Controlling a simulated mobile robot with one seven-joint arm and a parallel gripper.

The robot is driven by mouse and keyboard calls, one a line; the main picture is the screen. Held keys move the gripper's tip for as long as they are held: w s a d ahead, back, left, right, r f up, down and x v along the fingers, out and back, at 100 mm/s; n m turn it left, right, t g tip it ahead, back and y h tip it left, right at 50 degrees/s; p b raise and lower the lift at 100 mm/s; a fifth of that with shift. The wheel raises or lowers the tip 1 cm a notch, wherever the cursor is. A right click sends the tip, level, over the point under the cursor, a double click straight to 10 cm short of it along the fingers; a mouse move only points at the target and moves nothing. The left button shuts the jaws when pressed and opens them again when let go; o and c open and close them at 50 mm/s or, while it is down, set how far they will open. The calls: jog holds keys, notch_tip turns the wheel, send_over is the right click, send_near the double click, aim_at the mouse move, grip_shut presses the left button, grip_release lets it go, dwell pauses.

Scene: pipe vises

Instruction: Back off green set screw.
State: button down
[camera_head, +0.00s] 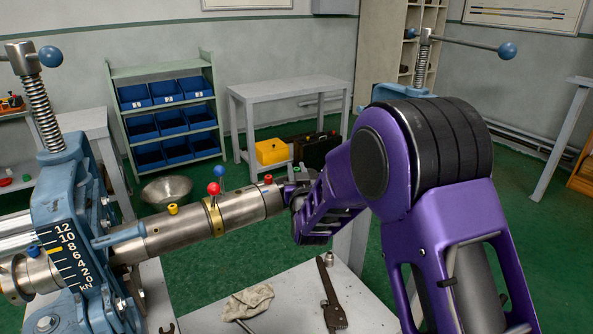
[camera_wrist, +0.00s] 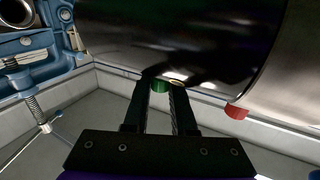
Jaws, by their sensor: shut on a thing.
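The green set screw (camera_wrist: 160,86) shows in the wrist view at the underside of a dark, shiny steel pipe (camera_wrist: 180,35). My gripper (camera_wrist: 162,82) has its two dark fingers on either side of the screw and is shut on it. The fingertips partly hide the screw. A red set screw (camera_wrist: 237,111) sits to the right of the green one.
On the pipe are a yellow screw (camera_head: 173,209), a brass collar (camera_head: 211,215) with red and blue ball handles, and a red screw (camera_head: 268,179). Below, a white table (camera_head: 285,318) bears a rag (camera_head: 248,300) and a wrench (camera_head: 328,290). A second vise (camera_head: 422,65) stands behind my arm.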

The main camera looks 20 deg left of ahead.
jog(key=n+g+y, duration=0.2)
jog(key=y, duration=0.1)
jog(key=n+g+y, duration=0.2)
jog(key=y, duration=0.1)
jog(key=shift+w+d+n+g, duration=0.1)
jog(key=shift+d+n+g, duration=0.1)
jog(key=shift+n+g, duration=0.15)
jog(key=n+g+y+p, duration=0.1)
jog(key=n+g+y, duration=0.1)
jog(key=g, duration=0.1)
jog(key=n+g+y+p, duration=0.1)
jog(key=n+g+p, duration=0.1)
jog(key=n+g, duration=0.1)
jog(key=shift+a+n+g+y, duration=0.1)
jog(key=shift+n+g+y, duration=0.25)
jog(key=shift+g, duration=0.4)
jog(key=n+g, duration=0.1)
jog(key=g, duration=0.1)
jog(key=n+g, duration=0.2)
jog(key=g, duration=0.1)
jog(key=shift+f+y, duration=0.15)
jog(key=shift+y, duration=0.1)
jog(key=shift+a+f+n+g+b, duration=0.1)
jog(key=shift+n+g+b, duration=0.35)
jog(key=shift+n+g, duration=1.05)
jog(key=shift+s+n+g+h+b, duration=0.2)
jog(key=shift+n+g+h+b, duration=0.5)
jog(key=shift+g, duration=1)
